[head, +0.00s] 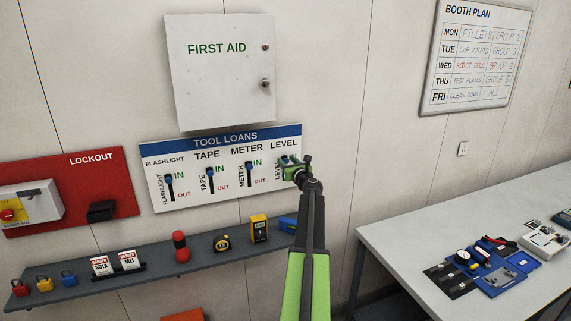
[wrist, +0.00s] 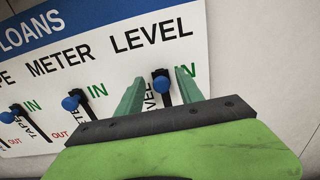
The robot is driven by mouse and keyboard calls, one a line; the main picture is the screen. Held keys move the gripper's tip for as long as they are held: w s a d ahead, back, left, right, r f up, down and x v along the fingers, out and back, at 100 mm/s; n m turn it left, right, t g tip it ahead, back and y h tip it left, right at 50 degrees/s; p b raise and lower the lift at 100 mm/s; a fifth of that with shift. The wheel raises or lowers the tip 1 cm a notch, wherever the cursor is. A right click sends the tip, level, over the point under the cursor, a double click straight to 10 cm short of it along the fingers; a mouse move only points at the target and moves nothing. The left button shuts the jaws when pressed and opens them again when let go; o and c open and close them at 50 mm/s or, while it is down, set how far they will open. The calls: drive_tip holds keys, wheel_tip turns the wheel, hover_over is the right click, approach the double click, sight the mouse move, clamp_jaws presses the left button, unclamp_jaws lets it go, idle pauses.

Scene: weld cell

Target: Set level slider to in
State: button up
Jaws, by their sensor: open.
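The tool loans board (head: 222,190) hangs on the wall with several sliders. The level slider is its rightmost one; in the wrist view its blue knob (wrist: 161,86) stands near the upper end of a dark slot, about beside a green IN partly covered by a finger. My gripper (wrist: 159,76) is open, with one green finger on each side of this knob and visible gaps to it. The lower slot and the level OUT label are hidden behind my gripper. In the head view my gripper (head: 291,164) covers most of the level slider.
The meter slider (wrist: 71,103) is close on the left, its knob near IN. The first aid cabinet (head: 222,75) hangs above the board. A shelf (head: 150,276) below carries padlocks and tools. A table (head: 400,235) with tools stands at right.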

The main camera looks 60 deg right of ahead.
drive_tip(key=v, duration=1.7)
drive_tip(key=shift+a, duration=0.1)
